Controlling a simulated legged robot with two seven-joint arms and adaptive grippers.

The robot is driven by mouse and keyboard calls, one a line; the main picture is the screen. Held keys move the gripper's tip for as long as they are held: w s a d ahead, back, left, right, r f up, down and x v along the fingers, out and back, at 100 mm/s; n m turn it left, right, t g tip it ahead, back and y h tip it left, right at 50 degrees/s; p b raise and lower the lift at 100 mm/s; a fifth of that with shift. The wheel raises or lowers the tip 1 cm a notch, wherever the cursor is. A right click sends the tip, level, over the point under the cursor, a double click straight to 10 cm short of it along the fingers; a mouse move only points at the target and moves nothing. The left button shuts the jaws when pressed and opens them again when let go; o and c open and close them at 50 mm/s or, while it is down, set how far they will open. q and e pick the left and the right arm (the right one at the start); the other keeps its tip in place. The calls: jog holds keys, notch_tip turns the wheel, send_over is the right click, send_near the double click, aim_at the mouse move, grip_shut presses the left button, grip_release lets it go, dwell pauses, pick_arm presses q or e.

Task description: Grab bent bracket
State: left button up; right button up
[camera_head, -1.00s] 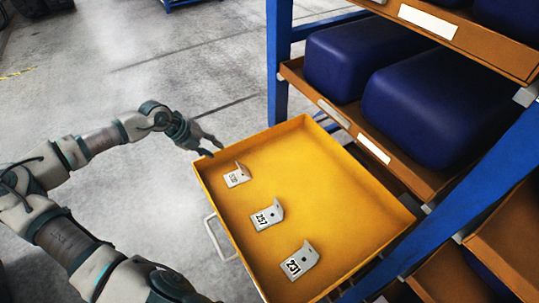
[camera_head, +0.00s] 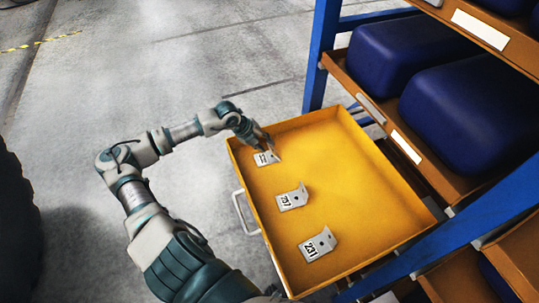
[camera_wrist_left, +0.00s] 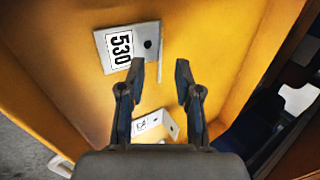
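Three light-grey bent brackets lie apart in a yellow tray (camera_head: 375,238). The bracket labelled 530 (camera_wrist_left: 103,42) is closest to my left gripper; it also shows at the tray's far left in the head view (camera_head: 264,159). The bracket labelled 257 (camera_head: 293,199) is in the middle of the row, and the one labelled 231 (camera_head: 319,244) is nearest. My left gripper (camera_head: 265,145) is over the tray's far left corner. In the left wrist view the gripper (camera_wrist_left: 161,70) is open, with nothing between its fingertips; bracket 530 is beside one fingertip. My right gripper is out of view.
The tray has raised walls and a pale handle (camera_head: 244,212) on its left side. A blue-and-orange rack stands to the right, with dark blue blocks (camera_head: 475,108) on its shelf. The right part of the tray is bare.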

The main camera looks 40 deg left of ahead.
aim_at(271, 149)
pick_arm(q)
jog(key=p+x, duration=0.1)
jog(key=x, duration=0.3)
jog(key=shift+w+f, duration=0.15)
jog(key=shift+f, duration=0.3)
jog(key=shift+d+r, duration=0.1)
grip_shut()
